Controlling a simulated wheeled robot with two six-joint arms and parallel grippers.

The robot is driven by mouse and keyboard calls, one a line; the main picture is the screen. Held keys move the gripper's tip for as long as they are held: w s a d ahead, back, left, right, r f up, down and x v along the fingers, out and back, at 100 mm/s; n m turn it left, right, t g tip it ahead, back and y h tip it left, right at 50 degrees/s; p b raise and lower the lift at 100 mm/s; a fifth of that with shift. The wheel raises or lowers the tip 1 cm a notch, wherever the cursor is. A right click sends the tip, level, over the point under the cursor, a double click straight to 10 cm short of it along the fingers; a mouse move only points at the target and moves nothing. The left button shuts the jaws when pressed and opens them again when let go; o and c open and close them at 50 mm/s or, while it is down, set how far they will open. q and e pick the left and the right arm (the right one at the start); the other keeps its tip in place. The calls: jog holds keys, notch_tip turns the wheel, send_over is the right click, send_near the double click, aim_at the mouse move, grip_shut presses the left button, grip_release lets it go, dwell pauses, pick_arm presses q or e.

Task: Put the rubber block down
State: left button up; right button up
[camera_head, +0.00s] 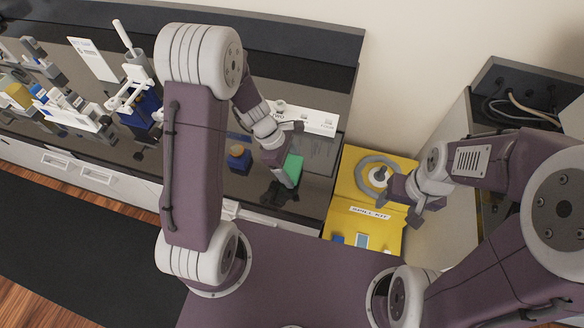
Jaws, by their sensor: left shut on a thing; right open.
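A green block (293,169) with a pale side, which looks like the rubber block, is at my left gripper (280,157) over the right part of the dark bench. My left gripper is shut on it, and the fingers hide part of it. The block is tilted; I cannot tell whether its lower end touches the bench. A dark patch, perhaps a shadow or a black thing, lies just below it. My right gripper (392,198) is open and empty, over the yellow spill kit.
The bench top (318,172) has a small blue and orange item (239,158) left of the block and a white box (312,121) behind. Blue-and-white equipment (138,95) stands farther left. The yellow spill kit (345,190), with a grey ring (361,172), is right of the bench.

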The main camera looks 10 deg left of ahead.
pick_arm(q)
jog(key=shift+w+f, duration=0.15)
jog(key=shift+f, duration=0.15)
jog(key=shift+f, duration=0.1)
